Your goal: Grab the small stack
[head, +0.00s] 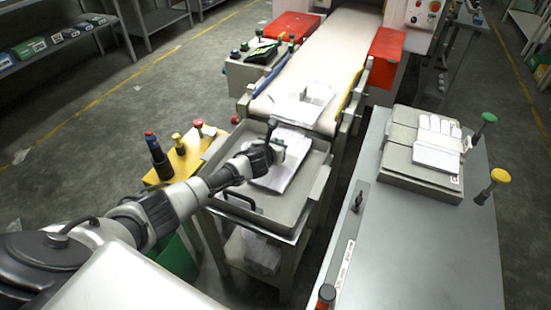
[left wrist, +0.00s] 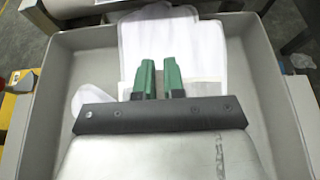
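White, thin film sheets or gloves (head: 277,178) lie in the grey metal tray (head: 320,185) in front of the conveyor. In the left wrist view, overlapping white sheets (left wrist: 208,45) reach over the tray's far rim, and a smaller rounded white piece (left wrist: 96,95) lies at the left. My left gripper (head: 278,146) is low over the sheets in the tray. In the left wrist view its two green fingers (left wrist: 159,78) stand close together with a narrow gap. Whether a sheet is pinched between them cannot be seen. My right gripper is in neither view.
More white sheets (head: 300,103) lie at the near end of the conveyor (head: 328,50). A grey table (head: 420,240) at the right bears a block with a white glove stack (head: 437,145). A yellow stand (head: 185,155) with knobs is left of the tray.

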